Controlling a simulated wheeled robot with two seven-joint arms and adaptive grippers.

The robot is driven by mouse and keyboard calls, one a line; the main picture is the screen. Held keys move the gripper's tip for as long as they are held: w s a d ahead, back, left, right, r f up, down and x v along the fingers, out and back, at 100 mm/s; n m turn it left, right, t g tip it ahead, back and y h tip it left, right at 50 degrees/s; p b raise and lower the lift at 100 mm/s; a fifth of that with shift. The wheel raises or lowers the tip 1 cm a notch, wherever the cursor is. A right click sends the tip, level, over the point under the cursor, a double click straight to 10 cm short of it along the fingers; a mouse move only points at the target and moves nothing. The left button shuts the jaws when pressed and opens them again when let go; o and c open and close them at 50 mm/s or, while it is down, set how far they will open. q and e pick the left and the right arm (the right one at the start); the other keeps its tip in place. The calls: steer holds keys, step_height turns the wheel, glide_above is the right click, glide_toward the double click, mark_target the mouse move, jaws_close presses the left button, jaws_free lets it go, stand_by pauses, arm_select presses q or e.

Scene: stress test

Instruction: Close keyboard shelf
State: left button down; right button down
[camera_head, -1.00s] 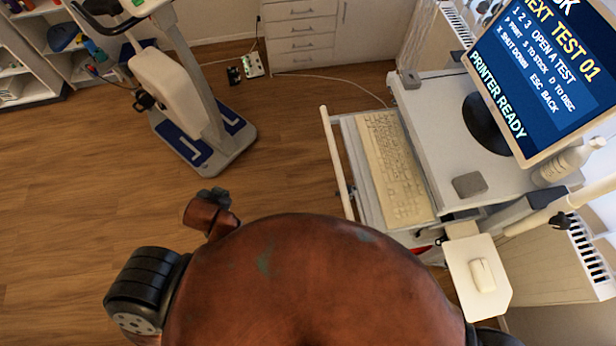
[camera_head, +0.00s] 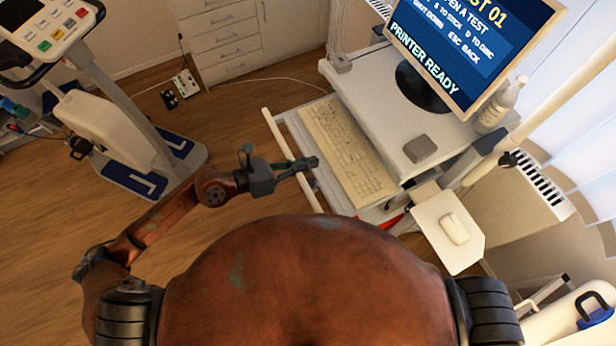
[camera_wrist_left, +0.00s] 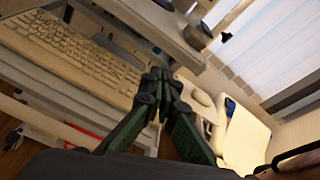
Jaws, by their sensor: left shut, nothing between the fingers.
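The keyboard shelf (camera_head: 297,131) is pulled out from the white desk, with a beige keyboard (camera_head: 345,152) lying on it. A pale bar (camera_head: 282,143) runs along the shelf's outer edge. My left gripper (camera_head: 314,163) is shut and empty, over the near part of the bar and shelf edge; I cannot tell whether it touches. In the left wrist view, the shut fingers (camera_wrist_left: 160,82) point toward the near end of the keyboard (camera_wrist_left: 75,55), with the shelf below them. My right gripper is not in view.
A monitor (camera_head: 460,40), a grey box (camera_head: 420,148) and a white bottle (camera_head: 500,105) stand on the desk top (camera_head: 375,100). A mouse (camera_head: 454,228) lies on a side tray (camera_head: 430,212) at right. An exercise bike (camera_head: 110,125) stands at left. Wooden floor (camera_head: 232,133) is clear between.

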mark_target(351, 158)
arm_select(q)
steer(key=w+a+f+m+g+y, duration=0.1)
steer(key=a+f+m+y, duration=0.5)
steer(key=f, duration=0.6)
steer(key=w+d+f, duration=0.1)
steer(key=f, duration=0.1)
steer(key=w+d+f+n+p, duration=0.1)
steer(key=d, duration=0.1)
steer(key=w+d+f+n+p, duration=0.1)
steer(key=d+f, duration=0.1)
steer(key=shift+d+f+h, duration=0.25)
steer(key=shift+f+h, duration=0.05)
steer(key=shift+w+d+f, duration=0.15)
steer(key=shift+d+f, duration=0.25)
steer(key=shift+f, duration=0.1)
steer(key=w+d+b, duration=0.1)
steer(key=w+d, duration=0.1)
steer(key=d, duration=0.3)
steer(key=w+d+b, duration=0.2)
steer(key=d, duration=0.3)
steer(key=w+d+b, duration=0.2)
steer(key=d, duration=0.3)
steer(key=shift+w+d, duration=0.1)
steer(key=shift+w, duration=0.25)
